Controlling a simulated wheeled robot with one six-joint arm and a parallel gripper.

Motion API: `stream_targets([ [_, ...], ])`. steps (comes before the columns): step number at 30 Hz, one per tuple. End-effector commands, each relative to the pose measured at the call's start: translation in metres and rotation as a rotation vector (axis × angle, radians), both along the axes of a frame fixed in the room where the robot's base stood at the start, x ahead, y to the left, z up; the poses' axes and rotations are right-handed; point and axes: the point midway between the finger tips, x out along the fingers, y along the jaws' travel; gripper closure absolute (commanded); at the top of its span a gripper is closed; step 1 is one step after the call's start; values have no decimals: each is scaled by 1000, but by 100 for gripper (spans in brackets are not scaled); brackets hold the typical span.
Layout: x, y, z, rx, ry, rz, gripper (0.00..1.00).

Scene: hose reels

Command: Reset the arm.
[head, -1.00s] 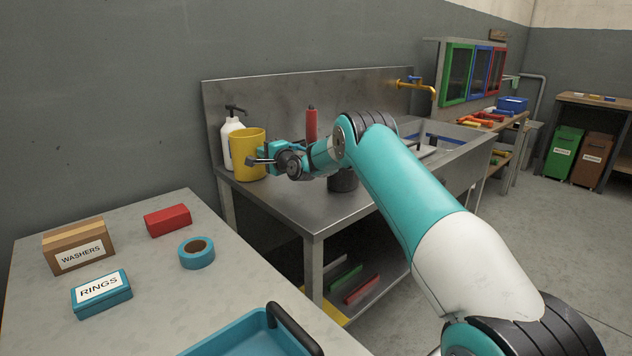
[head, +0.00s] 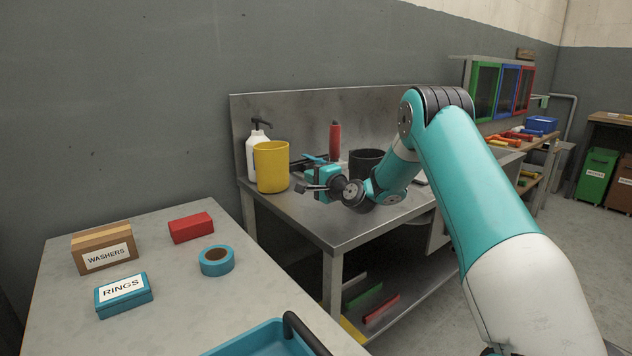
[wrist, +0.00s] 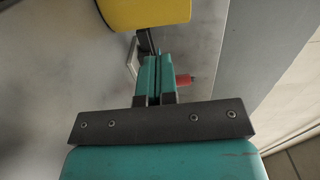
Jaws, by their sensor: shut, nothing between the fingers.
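My arm reaches from the lower right over the steel sink bench (head: 330,222) in the head view. My gripper (head: 304,187) is shut and empty, in front of the bench's back wall and just right of the yellow cup (head: 271,168). In the wrist view the two teal fingers of my gripper (wrist: 160,75) lie together. The yellow cup (wrist: 150,12) also shows at the top of the wrist view, beyond the fingertips. I cannot tell how far the fingertips are above the bench.
A white pump bottle (head: 255,150), a red bottle (head: 335,142) and a black pot (head: 366,160) stand near my gripper. The left table holds a washers box (head: 105,250), a rings box (head: 123,295), a red block (head: 191,227), blue tape (head: 217,260) and a blue tray (head: 262,340).

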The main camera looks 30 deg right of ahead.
Motion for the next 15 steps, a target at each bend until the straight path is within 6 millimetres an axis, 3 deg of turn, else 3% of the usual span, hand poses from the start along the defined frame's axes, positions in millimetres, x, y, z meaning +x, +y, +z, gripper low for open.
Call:
stream_targets([
  [4, -12, -2, 0, 0, 0, -1, 100],
  [11, -14, 2, 3, -7, 2, 8, 100],
  [14, -16, 26, 18, -56, 29, 62, 100],
  [15, -19, 43, 28, -93, 50, 101, 100],
])
